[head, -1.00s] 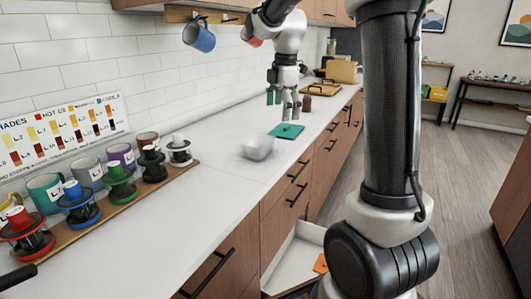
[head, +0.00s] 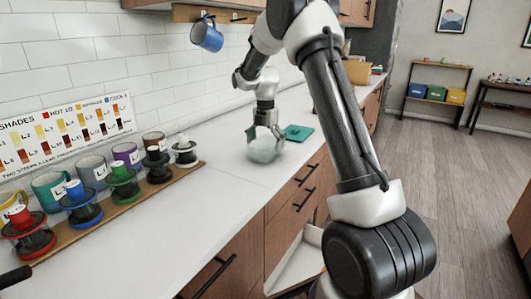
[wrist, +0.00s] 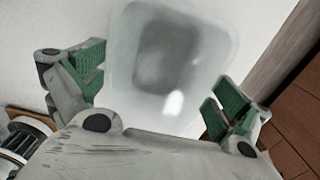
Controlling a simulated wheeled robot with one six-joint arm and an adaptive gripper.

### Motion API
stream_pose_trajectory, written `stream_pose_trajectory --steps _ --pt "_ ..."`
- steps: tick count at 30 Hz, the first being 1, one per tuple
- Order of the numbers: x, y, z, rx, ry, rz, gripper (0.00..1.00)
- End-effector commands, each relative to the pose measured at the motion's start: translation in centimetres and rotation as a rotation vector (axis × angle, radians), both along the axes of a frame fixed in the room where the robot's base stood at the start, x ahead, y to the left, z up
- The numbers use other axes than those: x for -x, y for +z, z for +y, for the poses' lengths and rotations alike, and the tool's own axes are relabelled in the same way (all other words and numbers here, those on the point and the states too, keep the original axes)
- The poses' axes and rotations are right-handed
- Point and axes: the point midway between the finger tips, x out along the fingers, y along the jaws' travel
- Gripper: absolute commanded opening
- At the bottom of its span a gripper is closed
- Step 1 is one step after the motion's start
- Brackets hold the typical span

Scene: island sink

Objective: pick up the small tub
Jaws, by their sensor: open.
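The small tub (head: 264,151) is a translucent, pale, open-topped container standing on the white counter. In the wrist view the tub (wrist: 165,55) fills the upper middle, and I look down into its empty inside. My gripper (head: 266,135) is directly over and beside the tub in the head view. In the wrist view my gripper (wrist: 160,92) has its green-padded fingers spread wide, one on each side of the tub's near part. I cannot tell whether either finger touches the tub. Nothing is held.
A teal board (head: 298,132) lies just behind the tub. A wooden rack (head: 120,211) with several mugs and coloured spools runs along the wall side. A blue mug (head: 207,36) hangs above. A drawer (head: 296,262) stands open below the counter.

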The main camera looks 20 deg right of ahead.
Motion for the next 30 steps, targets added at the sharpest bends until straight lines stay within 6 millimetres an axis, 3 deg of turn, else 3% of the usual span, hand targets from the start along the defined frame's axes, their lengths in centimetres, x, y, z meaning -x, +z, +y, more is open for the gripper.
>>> stream_pose_trajectory --steps 7,14,23,26,30 --pt "0.0 -0.2 0.0 0.000 0.000 0.000 1.00" --pt "0.0 -0.2 0.0 0.000 0.000 0.000 0.60" --pt "0.0 -0.1 0.0 -0.001 0.000 -0.001 0.59" --pt "0.0 0.9 0.0 0.000 0.000 -0.002 0.59" --pt "-0.1 3.7 0.0 0.000 0.000 -0.005 0.59"
